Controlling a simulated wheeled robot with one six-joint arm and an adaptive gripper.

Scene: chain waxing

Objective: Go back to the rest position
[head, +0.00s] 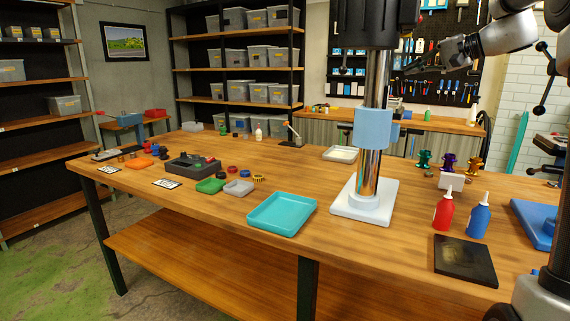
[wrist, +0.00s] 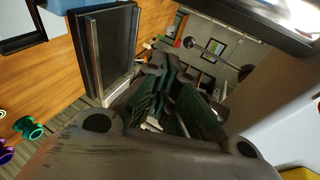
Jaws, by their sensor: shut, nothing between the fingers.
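My gripper (head: 412,68) is raised well above the workbench (head: 330,245) at the upper right of the head view, pointing left past the tall post. In the wrist view my gripper (wrist: 158,72) has its dark green-padded fingers together with nothing held between them. The workbench surface (wrist: 62,75) shows tilted at the left of the wrist view. Part of the fingers is dark and hard to make out in the head view.
A tall metal post (head: 376,105) with a blue collar stands on a white base near my gripper. A red bottle (head: 444,212), a blue bottle (head: 479,216) and a black plate (head: 464,262) stand at the right. A teal tray (head: 282,214) lies left of the post.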

